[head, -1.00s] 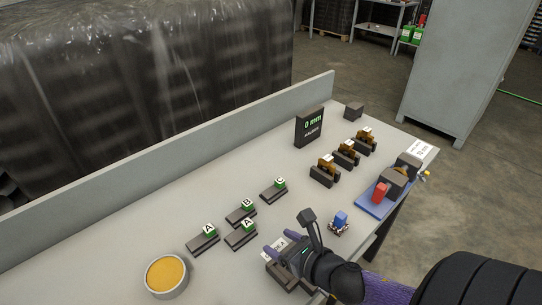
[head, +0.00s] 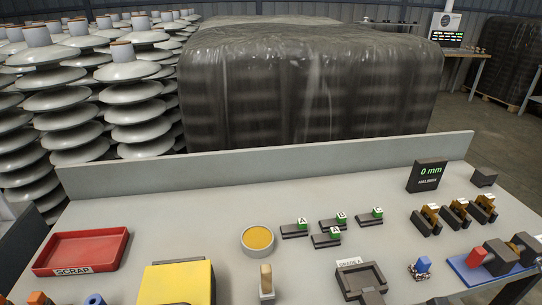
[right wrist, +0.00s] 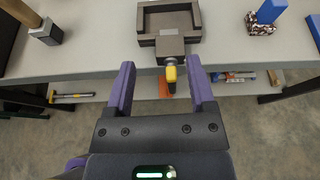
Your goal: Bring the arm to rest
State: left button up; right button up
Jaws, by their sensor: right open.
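My right gripper (right wrist: 161,92) shows in the right wrist view with its two purple fingers apart and nothing between them. It is in front of the workbench edge, with the dark Grade A tray (right wrist: 196,18) beyond the fingertips on the bench. In the head view that tray (head: 345,277) lies at the front of the bench, and no arm or gripper shows there. My left gripper is in neither current view.
The bench (head: 200,225) carries a red scrap tray (head: 125,245), a yellow box (head: 208,285), a bowl (head: 245,250), several lettered blocks, a 0 mm display (head: 414,180) and a blue fixture (head: 460,268). A lower shelf (right wrist: 110,90) holds tools. Floor in front looks clear.

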jog(key=s+d+f+m+g+h, duration=0.2)
jog(key=d+f+m, duration=0.1)
jog(key=d+m, duration=0.3)
jog(key=s+d+f+m+g+h, duration=0.1)
jog(key=d+f+m+g+h, duration=0.15)
jog(key=d, duration=0.55)
jog(key=s+d+f+m+g+h, duration=0.1)
jog(key=s+d+f+m, duration=0.15)
jog(key=d+m, duration=0.4)
jog(key=s+d+f+m+g+h, duration=0.2)
jog(key=s+d+m+g+h, duration=0.4)
jog(key=s+d+m, duration=1.05)
jog(key=s+a+f+m+g+y, duration=0.1)
jog(key=s+a+f+y, duration=0.1)
jog(key=a+f, duration=0.55)
jog(key=s+a+f+y, duration=0.25)
jog(key=a+f, duration=0.25)
jog(key=a, duration=0.5)
jog(key=s+a+f+m+y, duration=0.1)
jog(key=a+f+y, duration=0.1)
jog(key=a, duration=1)
jog(key=s+a+f+m+y, duration=0.1)
jog(key=a+f+y, duration=0.2)
jog(key=a, duration=1)
notch_tip(320, 180, down, 2)
jog(key=shift+s+a+f+g, duration=0.1)
jog(key=shift+s+a+g, duration=0.05)
jog(key=shift+a+g, duration=0.15)
